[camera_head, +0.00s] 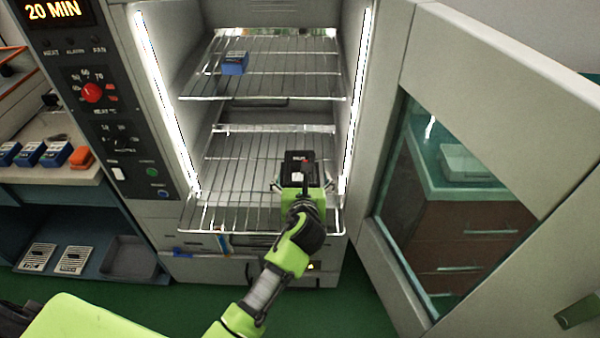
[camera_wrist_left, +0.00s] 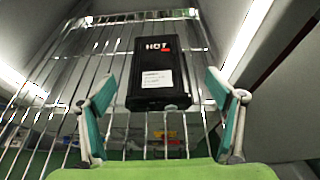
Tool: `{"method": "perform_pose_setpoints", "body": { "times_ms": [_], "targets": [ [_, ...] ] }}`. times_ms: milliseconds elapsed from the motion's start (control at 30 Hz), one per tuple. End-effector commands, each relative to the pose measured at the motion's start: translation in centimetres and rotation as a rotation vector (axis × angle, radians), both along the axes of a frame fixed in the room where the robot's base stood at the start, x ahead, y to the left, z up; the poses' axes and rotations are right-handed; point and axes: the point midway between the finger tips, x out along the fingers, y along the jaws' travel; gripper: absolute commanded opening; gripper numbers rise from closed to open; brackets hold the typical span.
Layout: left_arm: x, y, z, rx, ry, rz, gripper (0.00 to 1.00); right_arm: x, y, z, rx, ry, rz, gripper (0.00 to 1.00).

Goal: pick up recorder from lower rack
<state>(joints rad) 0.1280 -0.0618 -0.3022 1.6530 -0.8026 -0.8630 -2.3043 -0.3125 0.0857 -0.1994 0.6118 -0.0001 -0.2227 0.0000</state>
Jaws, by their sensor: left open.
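The recorder (camera_head: 298,158) is a small black box on the lower wire rack (camera_head: 235,178) of the open oven. In the left wrist view the recorder (camera_wrist_left: 150,60) shows a "HOT" display with a red mark and a white label. My left gripper (camera_head: 302,186) reaches in from the front. It is open, with one teal-padded finger to each side of the recorder's near end. Gaps show between the fingers and the box. My right gripper is in neither view.
A blue box (camera_head: 235,63) sits on the upper rack (camera_head: 290,80). The oven door (camera_head: 480,110) stands open at the right.

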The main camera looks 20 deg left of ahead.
Motion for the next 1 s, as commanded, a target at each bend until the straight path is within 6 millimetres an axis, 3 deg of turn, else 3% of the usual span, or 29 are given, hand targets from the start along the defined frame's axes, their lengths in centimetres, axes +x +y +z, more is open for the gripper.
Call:
{"method": "perform_pose_setpoints", "body": {
  "times_ms": [233, 467, 767, 867, 1000],
  "targets": [
    [1.9, 0.9, -0.7, -0.003, 0.0, 0.002, 0.85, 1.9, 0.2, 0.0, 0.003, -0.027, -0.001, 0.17],
    [4.4, 1.9, -1.8, -0.001, 0.001, 0.0, 0.85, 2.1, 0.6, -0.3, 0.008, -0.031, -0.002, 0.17],
    [4.8, 2.0, -2.0, -0.001, 0.001, 0.0, 0.85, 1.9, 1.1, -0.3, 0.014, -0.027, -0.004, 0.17],
    [4.8, 2.0, -2.0, -0.002, 0.001, -0.001, 0.64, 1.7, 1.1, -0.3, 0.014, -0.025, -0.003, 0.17],
    [4.7, 2.0, -2.0, -0.002, 0.001, -0.001, 0.28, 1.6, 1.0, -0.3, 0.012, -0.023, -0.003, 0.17]
  ]
}}
